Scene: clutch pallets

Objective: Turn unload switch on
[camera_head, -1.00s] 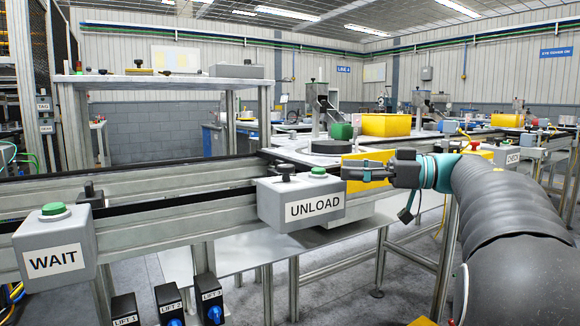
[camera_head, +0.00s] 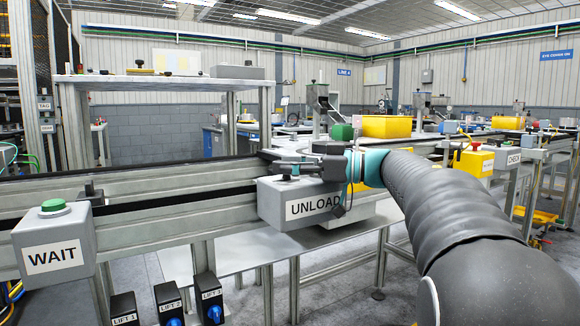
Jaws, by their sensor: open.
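The UNLOAD box (camera_head: 300,205) is grey with a white label and is fixed to the front of the conveyor rail. A small black switch knob (camera_head: 288,174) stands on the left part of its top. My gripper (camera_head: 279,161) comes in from the right and points left over the box top. Its dark fingers are at the knob; I cannot tell whether they touch it or only overlap it in the picture. The jaws are open.
A similar WAIT box (camera_head: 53,240) with a green button stands at the lower left. Blue-knobbed LIFT boxes (camera_head: 170,302) sit below the rail. Conveyor rails (camera_head: 150,205) run behind the boxes. A yellow bin (camera_head: 387,127) is farther back.

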